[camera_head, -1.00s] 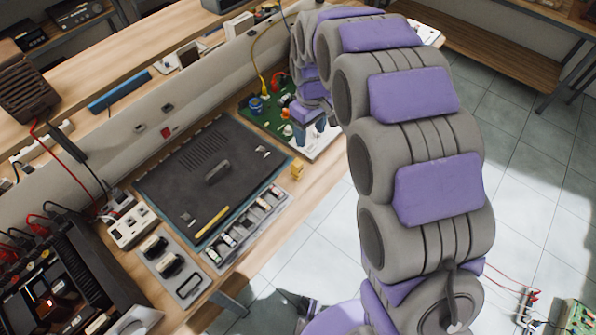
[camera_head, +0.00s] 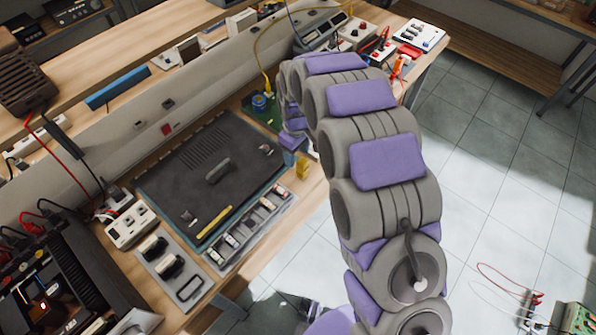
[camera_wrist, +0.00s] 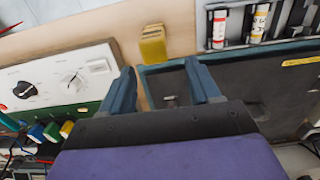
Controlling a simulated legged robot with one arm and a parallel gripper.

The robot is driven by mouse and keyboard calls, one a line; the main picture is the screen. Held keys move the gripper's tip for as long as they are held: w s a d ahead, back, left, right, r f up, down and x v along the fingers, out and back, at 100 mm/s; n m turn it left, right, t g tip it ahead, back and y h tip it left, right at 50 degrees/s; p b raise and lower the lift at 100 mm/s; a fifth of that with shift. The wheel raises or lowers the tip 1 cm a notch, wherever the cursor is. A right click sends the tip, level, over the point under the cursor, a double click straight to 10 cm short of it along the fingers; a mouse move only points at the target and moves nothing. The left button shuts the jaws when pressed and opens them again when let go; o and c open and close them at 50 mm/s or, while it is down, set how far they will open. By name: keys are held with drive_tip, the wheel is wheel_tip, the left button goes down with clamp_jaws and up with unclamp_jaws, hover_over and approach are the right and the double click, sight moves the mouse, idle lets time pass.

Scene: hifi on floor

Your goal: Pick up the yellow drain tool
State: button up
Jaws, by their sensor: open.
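The yellow drain tool (camera_head: 214,222) is a thin yellow stick lying on the dark mat (camera_head: 170,190), near its front edge. Part of it shows at the right edge of the wrist view (camera_wrist: 302,61). My gripper (camera_wrist: 160,68) is open, with its two blue fingers apart and nothing held between them. In the head view my gripper (camera_head: 295,158) is by the mat's right corner, well away from the tool. Its fingers are partly hidden there by the arm.
A small yellow block (camera_head: 302,169) stands just beyond my fingertips. A tray of small parts (camera_head: 250,228) lies along the mat's front edge. A green circuit board (camera_head: 262,108) and a white-and-green dial panel (camera_wrist: 62,82) are beside the gripper.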

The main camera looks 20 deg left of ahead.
sight(306, 162)
drive_tip(key=shift+w+d+f, duration=0.1)
drive_tip(key=shift+d+f, duration=0.2)
drive_tip(key=shift+f, duration=0.2)
drive_tip(key=shift+d, duration=0.35)
drive_tip(key=shift+s+d+f+b, duration=0.15)
drive_tip(key=shift+d+f+b, duration=0.25)
drive_tip(key=shift+f, duration=0.25)
drive_tip(key=shift+s+d+f+b, duration=0.1)
drive_tip(key=shift+d+f+b, duration=0.15)
drive_tip(key=shift+d+f, duration=0.25)
drive_tip(key=shift+a+f+b, duration=0.15)
drive_tip(key=shift+a+f, duration=0.15)
drive_tip(key=shift+f, duration=0.35)
drive_tip(key=shift+a+f+b, duration=0.15)
drive_tip(key=shift+a+f, duration=0.15)
drive_tip(key=shift+f, duration=0.3)
drive_tip(key=shift+a+f, duration=0.25)
drive_tip(key=shift+a, duration=0.25)
drive_tip(key=shift+d+r, duration=0.15)
drive_tip(key=shift+d, duration=0.45)
drive_tip(key=c, duration=0.3)
drive_tip(key=shift+d+r, duration=0.1)
drive_tip(key=shift+d, duration=0.2)
drive_tip(key=c, duration=0.3)
drive_tip(key=shift+a, duration=0.25)
drive_tip(key=c, duration=0.3)
drive_tip(key=shift+a, duration=0.35)
drive_tip(key=shift+c, duration=0.6)
drive_tip(key=shift+d, duration=0.1)
drive_tip(key=shift+c, duration=0.5)
